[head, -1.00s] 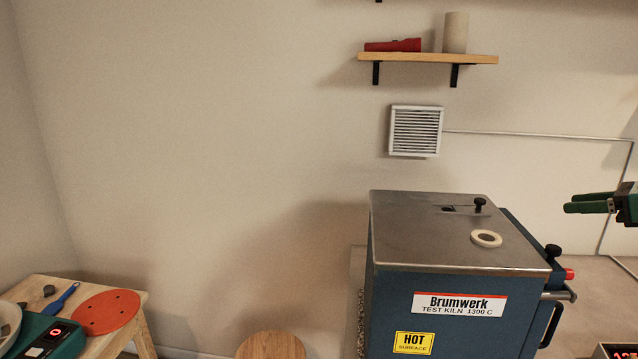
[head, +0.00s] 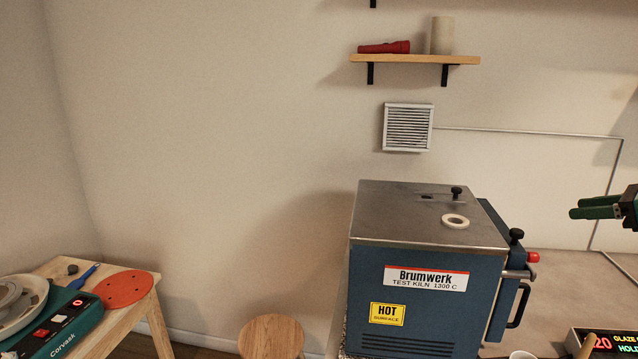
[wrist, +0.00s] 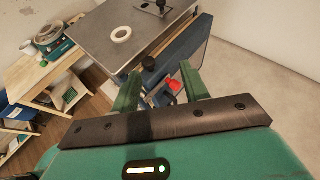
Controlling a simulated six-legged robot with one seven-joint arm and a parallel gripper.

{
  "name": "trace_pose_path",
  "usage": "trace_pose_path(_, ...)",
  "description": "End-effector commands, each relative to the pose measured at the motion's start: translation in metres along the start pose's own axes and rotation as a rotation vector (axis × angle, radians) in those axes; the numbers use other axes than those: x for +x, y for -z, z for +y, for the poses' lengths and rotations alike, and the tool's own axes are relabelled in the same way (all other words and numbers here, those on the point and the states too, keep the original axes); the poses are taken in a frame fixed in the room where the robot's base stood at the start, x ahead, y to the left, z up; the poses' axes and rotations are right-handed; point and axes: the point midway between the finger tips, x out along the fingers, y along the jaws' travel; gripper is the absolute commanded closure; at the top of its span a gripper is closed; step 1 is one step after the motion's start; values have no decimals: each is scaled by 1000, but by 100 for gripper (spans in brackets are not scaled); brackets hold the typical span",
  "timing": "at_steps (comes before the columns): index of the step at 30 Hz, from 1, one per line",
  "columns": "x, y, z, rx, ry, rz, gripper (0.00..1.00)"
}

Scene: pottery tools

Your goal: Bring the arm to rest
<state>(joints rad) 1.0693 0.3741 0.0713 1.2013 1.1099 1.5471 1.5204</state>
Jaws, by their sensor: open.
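My gripper (head: 594,208) shows at the right edge of the head view, in the air to the right of the kiln. Its two green fingers point left. In the wrist view my gripper (wrist: 160,90) has its fingers apart with nothing between them. Behind the fingers are the side of the blue kiln (wrist: 182,65) and its red knob (wrist: 174,86). The gripper touches nothing that I can see. Most of my arm is outside the head view.
The kiln (head: 420,290) stands at centre right, with a white ring (head: 455,221) on its metal lid. A wooden table (head: 140,312) with a green-cased device (head: 75,318) is at left. A round stool (head: 271,337) stands between them. A shelf (head: 415,59) hangs above.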

Motion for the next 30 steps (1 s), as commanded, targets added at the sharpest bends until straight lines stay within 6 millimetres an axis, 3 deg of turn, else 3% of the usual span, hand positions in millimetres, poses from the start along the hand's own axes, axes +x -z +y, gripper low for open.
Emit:
trace_pose_path(11, 79, -21, 91, -350, -99, 191, 55)
trace_pose_path(17, 120, -17, 182, -719, -218, 339, 55)
trace_pose_path(24, 138, 20, 304, -1319, -429, 486, 55)
trace_pose_path(30, 131, 70, 385, -1863, -627, 539, 55)
